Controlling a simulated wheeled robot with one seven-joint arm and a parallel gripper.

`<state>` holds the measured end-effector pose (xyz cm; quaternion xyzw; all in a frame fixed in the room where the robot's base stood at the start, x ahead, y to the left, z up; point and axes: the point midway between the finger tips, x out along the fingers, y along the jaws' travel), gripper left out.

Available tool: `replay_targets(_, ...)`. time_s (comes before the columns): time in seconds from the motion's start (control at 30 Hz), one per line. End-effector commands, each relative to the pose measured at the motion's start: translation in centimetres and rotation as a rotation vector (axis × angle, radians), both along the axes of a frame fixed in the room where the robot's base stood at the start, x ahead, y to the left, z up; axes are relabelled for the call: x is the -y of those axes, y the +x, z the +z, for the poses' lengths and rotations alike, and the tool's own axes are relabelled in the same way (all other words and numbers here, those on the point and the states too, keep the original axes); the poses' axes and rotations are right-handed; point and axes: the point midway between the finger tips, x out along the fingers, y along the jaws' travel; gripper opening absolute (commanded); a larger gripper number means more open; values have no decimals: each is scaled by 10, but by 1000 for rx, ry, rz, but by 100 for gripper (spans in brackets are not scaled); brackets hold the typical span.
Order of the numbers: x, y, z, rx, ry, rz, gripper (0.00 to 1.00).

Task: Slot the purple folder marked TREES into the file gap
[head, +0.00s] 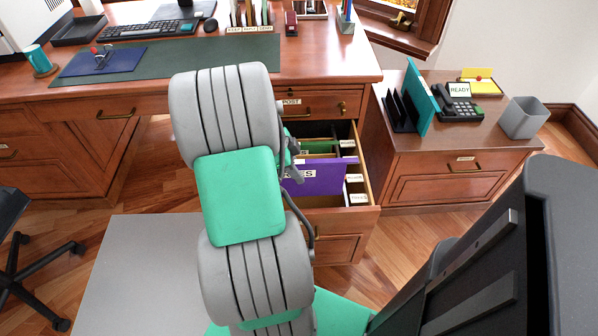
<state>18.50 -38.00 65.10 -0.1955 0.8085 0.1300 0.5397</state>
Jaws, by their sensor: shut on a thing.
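The purple folder (325,179) is at the open file drawer, its broad face toward me. Only the end of its white label shows, reading "ES"; my arm hides its left part. My gripper (295,162) is partly hidden behind my arm and is shut on the folder near its upper left. The open drawer (345,220) holds a green folder (318,147) behind the purple one and several white-tabbed files along its right side. The file gap itself is hidden, and I cannot tell how deep the folder sits.
The desk (330,72) carries a keyboard (150,30), a blue mat (103,62) and a row of upright files. A side cabinet (470,135) at right holds a black rack with a teal folder (421,97) and a phone (459,103). A chair base (40,285) stands lower left.

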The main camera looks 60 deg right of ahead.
Motion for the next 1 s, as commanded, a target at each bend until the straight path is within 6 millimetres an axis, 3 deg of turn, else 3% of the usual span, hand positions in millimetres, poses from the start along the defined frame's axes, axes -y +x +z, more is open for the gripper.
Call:
replay_targets(0.53,1,0,0,0,-1,-2,0)
replay_targets(1.0,0,0,-12,0,0,-1,0)
